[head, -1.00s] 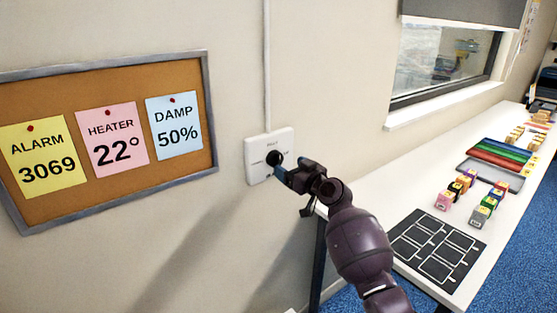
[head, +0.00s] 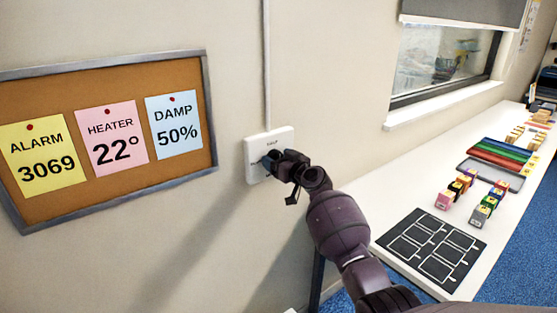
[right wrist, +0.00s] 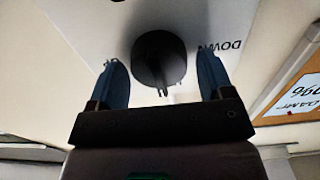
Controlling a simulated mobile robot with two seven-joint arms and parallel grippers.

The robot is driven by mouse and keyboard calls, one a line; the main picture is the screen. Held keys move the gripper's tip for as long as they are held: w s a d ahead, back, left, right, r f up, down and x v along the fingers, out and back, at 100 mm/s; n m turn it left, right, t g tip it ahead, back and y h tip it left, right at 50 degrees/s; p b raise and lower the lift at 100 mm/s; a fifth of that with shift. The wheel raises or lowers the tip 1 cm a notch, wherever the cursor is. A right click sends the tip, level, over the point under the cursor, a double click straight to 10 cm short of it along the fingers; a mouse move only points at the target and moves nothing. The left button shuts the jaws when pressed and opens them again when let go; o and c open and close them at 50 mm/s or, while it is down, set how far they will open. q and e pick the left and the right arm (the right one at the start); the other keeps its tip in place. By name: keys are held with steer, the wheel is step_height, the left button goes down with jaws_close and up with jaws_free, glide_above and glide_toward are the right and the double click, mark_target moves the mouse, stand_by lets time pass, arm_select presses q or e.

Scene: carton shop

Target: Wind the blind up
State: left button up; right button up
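The white wall switch plate (head: 255,160) is left of the window, with a cable running up from it. Its round black knob (right wrist: 160,60) shows in the right wrist view, with "DOWN" printed to its right and a label partly hidden by the left finger. My right gripper (head: 272,160) is at the plate and hides the knob in the head view. In the right wrist view its two blue fingers (right wrist: 160,72) are open, one on each side of the knob, with gaps showing. The grey blind (head: 470,9) covers only the window's top. My left gripper is not in view.
A framed cork board (head: 110,185) with three notes hangs left of the plate. A long white table (head: 385,190) on the right holds a black mat (head: 430,247), small coloured boxes and a grey tray (head: 490,172). The wall around the plate is clear.

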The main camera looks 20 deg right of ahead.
steer(key=c, duration=0.7)
steer(key=shift+m, duration=0.3)
steer(key=shift+f+m+b, duration=0.1)
steer(key=shift+m+b, duration=0.2)
steer(key=shift+m, duration=0.6)
steer(key=m, duration=0.3)
steer(key=shift+d+m, duration=0.15)
steer(key=shift+m, duration=0.15)
steer(key=m, duration=0.2)
steer(key=shift+m, duration=0.3)
steer(key=m, duration=0.3)
steer(key=shift+f+m, duration=0.1)
steer(key=shift+m, duration=0.3)
steer(key=m+p, duration=0.1)
steer(key=m, duration=0.4)
steer(key=shift+d+f+p, duration=0.1)
steer(key=shift+f+p, duration=0.05)
steer(key=shift+p, duration=0.25)
steer(key=shift+m, duration=0.4)
